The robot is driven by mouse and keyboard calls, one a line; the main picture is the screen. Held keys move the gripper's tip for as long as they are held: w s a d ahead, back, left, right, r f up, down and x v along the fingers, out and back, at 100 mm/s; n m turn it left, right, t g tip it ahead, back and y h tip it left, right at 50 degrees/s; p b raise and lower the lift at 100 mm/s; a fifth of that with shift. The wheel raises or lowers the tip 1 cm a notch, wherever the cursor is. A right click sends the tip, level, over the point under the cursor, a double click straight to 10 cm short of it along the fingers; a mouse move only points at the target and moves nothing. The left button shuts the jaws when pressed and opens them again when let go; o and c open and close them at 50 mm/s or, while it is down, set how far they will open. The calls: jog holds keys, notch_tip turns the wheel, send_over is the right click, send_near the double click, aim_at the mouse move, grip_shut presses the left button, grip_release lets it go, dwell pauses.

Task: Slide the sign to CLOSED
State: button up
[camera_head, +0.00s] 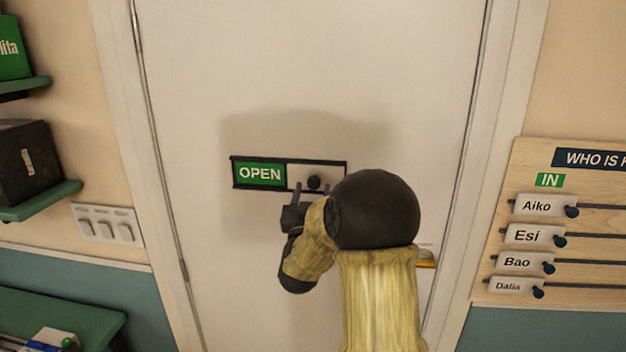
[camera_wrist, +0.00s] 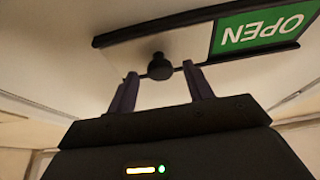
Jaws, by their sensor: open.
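The sliding sign (camera_head: 289,160) is mounted on the white door and shows a green OPEN panel (camera_head: 260,173) at its left. A pale slider plate with a round black knob (camera_head: 314,182) covers the right part of the sign. In the wrist view the sign appears upside down, with the OPEN panel (camera_wrist: 262,26) at the upper right and the knob (camera_wrist: 160,67) near the middle. My gripper (camera_head: 312,188) is open at the knob. In the wrist view its two fingers (camera_wrist: 160,78) stand on either side of the knob, apart from it. No CLOSED lettering shows.
The white door (camera_head: 300,60) is flat and clear around the sign. A name board (camera_head: 560,180) with several sliders hangs on the right wall. Light switches (camera_head: 108,224) and green shelves (camera_head: 45,200) are at the left. A yellow-edged door handle part (camera_head: 427,263) shows behind my arm.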

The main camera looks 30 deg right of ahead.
jog(key=shift+x, duration=0.85)
